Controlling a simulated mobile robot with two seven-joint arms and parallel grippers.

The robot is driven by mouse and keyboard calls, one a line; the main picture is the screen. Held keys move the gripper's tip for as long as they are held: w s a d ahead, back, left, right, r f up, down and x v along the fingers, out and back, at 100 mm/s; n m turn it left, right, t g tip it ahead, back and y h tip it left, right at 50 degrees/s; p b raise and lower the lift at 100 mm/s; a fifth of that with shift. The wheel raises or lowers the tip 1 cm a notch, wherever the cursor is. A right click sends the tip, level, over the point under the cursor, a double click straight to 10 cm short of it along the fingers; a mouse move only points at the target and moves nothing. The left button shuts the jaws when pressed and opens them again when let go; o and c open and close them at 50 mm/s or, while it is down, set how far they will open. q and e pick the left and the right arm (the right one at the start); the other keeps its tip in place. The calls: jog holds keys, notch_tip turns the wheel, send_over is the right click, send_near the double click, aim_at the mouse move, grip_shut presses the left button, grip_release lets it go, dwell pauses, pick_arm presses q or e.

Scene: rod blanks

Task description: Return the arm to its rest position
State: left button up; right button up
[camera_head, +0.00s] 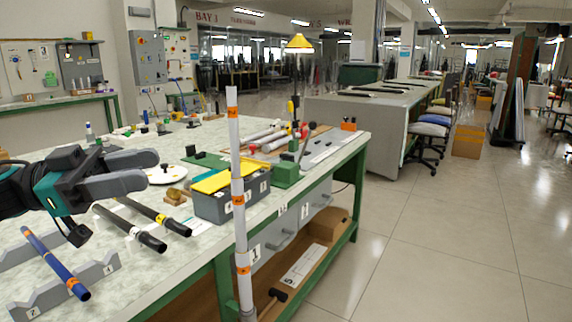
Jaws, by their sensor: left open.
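My left gripper (148,170) reaches in from the left above the workbench, its two grey fingers apart with nothing visible between them. A blue rod with orange bands (52,260) lies across grey notched supports (75,288) at the bench's near left, below the gripper. The gripper is apart from these rods in the picture. My right gripper is not in view.
A white upright pole with orange bands (239,218) stands at the bench's front edge. A grey toolbox with a yellow lid (232,203) and a green block (287,174) sit on the bench (205,249). Open floor (440,250) lies to the right.

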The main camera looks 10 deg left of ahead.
pick_arm(q)
jog(key=w+d+f+n+t+y, duration=0.1)
jog(key=d+f+n+t+y, duration=0.2)
jog(key=f, duration=0.4)
jog(key=w+d+f+n+t+y, duration=0.1)
jog(key=w+f+n+t+y, duration=0.1)
jog(key=f+n+t, duration=0.45)
jog(key=w+d+f+n+t+y, duration=0.1)
jog(key=d+f+n+t+y, duration=0.15)
jog(key=f, duration=0.55)
jog(key=s+d+f+n+g+y, duration=0.1)
jog(key=s+d+f+g+y, duration=0.25)
jog(key=s+f, duration=0.5)
jog(key=s+d+f+n+g+y, duration=0.1)
jog(key=s+d+f+g+y, duration=0.3)
jog(key=f, duration=0.8)
jog(key=s+a+r+y+p, duration=0.1)
jog(key=a+r+p, duration=0.1)
jog(key=r+p, duration=0.4)
jog(key=s+a+r+p, duration=0.2)
jog(key=r+p, duration=0.4)
jog(key=p, duration=0.5)
jog(key=shift+t+y+p, duration=0.3)
jog(key=shift+t+y, duration=0.1)
jog(key=shift+t, duration=0.05)
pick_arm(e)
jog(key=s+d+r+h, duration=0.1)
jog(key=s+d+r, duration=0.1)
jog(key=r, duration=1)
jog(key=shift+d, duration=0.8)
